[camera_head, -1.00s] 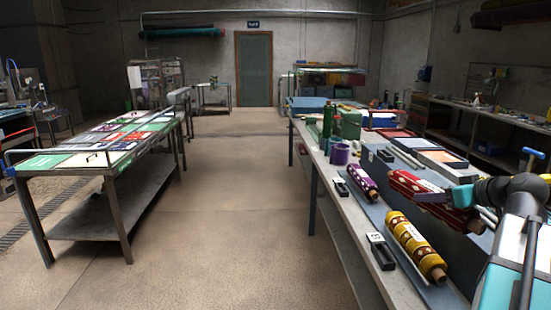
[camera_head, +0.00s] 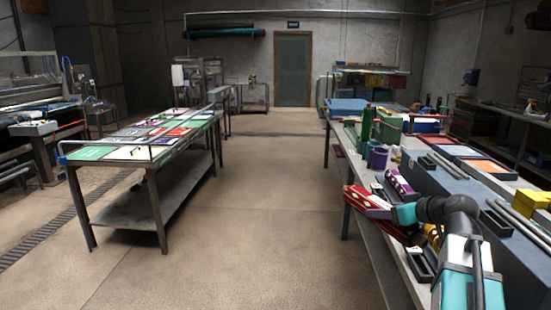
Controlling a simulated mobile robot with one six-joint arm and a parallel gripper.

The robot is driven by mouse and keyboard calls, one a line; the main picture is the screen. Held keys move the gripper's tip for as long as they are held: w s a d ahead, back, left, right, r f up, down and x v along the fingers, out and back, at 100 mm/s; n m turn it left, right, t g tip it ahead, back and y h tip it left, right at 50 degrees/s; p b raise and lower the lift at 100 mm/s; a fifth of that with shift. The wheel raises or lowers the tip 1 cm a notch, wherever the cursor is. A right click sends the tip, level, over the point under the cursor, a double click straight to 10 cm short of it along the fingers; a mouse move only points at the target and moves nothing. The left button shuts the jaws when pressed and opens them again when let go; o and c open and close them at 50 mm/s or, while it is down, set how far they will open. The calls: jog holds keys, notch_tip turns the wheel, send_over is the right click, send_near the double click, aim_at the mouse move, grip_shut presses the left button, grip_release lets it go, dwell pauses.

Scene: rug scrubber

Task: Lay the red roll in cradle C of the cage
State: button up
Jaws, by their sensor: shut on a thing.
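The red roll (camera_head: 357,195) has pale marks and is held out past the left edge of the right-hand bench. My gripper (camera_head: 378,209) is shut on it, and my wrist covers part of it. The roll lies roughly level and slants down to the right in the picture. A purple roll (camera_head: 398,182) lies on the bench behind it. A yellow roll (camera_head: 433,237) is mostly hidden behind my arm. I cannot make out the cage or cradle C in this view.
The right-hand bench (camera_head: 409,258) also carries a green bottle (camera_head: 368,123), a purple cup (camera_head: 377,158) and trays (camera_head: 447,167). A left-hand table (camera_head: 117,167) with coloured panels and a raised rail stands across the aisle. The floor (camera_head: 262,235) between them is clear.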

jog(key=w+a+f+m, duration=0.1)
jog(key=w+a+f, duration=0.2)
jog(key=a, duration=0.6)
jog(key=w+a+f, duration=0.2)
jog(key=a+f, duration=0.1)
jog(key=a, duration=0.7)
jog(key=w+d+r+m+h, duration=0.1)
jog(key=d+m+h, duration=0.1)
jog(key=w+d+r+m+t+h, duration=0.1)
jog(key=w+r+h, duration=0.1)
jog(key=shift+d+m+h, duration=0.4)
notch_tip(320, 180, down, 7)
jog(key=s, duration=0.2)
jog(key=shift+f, duration=0.1)
jog(key=shift+s, duration=0.15)
